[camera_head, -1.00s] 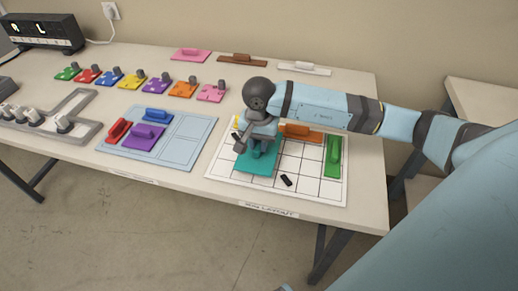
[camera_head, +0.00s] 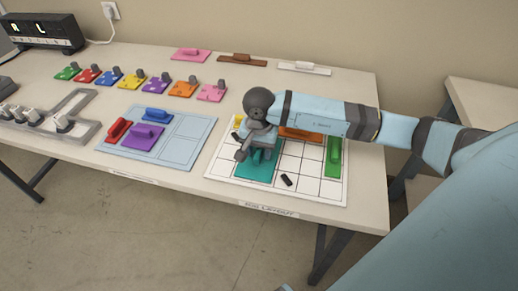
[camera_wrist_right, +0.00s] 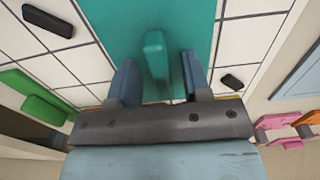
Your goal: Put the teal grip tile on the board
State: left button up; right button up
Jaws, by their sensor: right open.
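The teal grip tile (camera_head: 257,174) lies on the white grid board (camera_head: 320,194), at its front left part. Its raised handle (camera_wrist_right: 155,50) shows in the right wrist view. My right gripper (camera_head: 257,152) is over the tile in the head view and partly covers it. In the right wrist view its two fingers (camera_wrist_right: 161,82) are open, one on each side of the handle's near part, with gaps visible. My left gripper is not in view.
An orange tile (camera_head: 301,132) and a green tile (camera_head: 333,157) lie on the board, with a loose black bar (camera_head: 286,180) near the teal tile. A blue tray (camera_head: 184,155) with coloured tiles lies to the left. Several knobbed pieces stand behind it.

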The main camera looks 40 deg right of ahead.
aim_at(259, 151)
notch_tip(259, 151, up, 12)
jog(key=shift+r, duration=0.15)
dwell(0.7)
